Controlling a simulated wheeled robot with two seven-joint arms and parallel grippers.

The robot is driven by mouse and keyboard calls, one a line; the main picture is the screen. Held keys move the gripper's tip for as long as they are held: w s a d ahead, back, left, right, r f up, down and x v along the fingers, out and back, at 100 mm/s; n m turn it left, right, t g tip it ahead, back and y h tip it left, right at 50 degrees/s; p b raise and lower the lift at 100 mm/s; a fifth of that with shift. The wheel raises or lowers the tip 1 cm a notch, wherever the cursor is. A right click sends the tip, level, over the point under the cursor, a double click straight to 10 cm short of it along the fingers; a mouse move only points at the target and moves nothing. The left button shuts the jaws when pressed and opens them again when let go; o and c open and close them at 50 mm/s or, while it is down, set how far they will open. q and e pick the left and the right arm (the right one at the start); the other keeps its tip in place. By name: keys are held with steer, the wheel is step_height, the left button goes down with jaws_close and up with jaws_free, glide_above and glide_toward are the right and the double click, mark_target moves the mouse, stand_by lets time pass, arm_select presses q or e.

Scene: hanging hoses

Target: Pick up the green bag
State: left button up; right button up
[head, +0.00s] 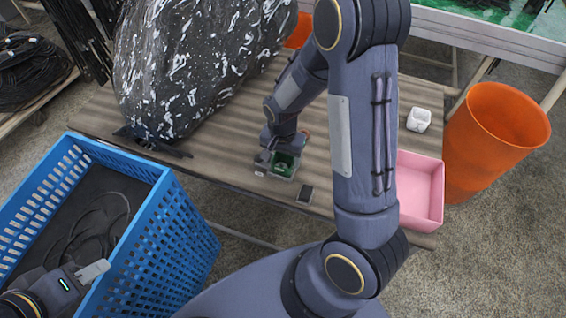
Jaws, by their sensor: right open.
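A small green item (284,161), perhaps the green bag, sits on the wooden table near its front edge. It is partly hidden by my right gripper (275,164), which is open and down around or right beside it. I cannot tell whether the fingers touch it. My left gripper (90,273) is at the bottom left, over the blue crate; one pale finger shows, and its opening cannot be made out.
A large black-and-white speckled bag (190,65) fills the table's left part. A blue crate (165,225) with dark hoses stands at the front left. An orange bin (490,145) stands at right.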

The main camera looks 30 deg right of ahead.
step_height(320, 180, down, 2)
steer(key=shift+f, duration=0.1)
steer(key=c, duration=0.7)
steer(key=shift+c, duration=0.2)
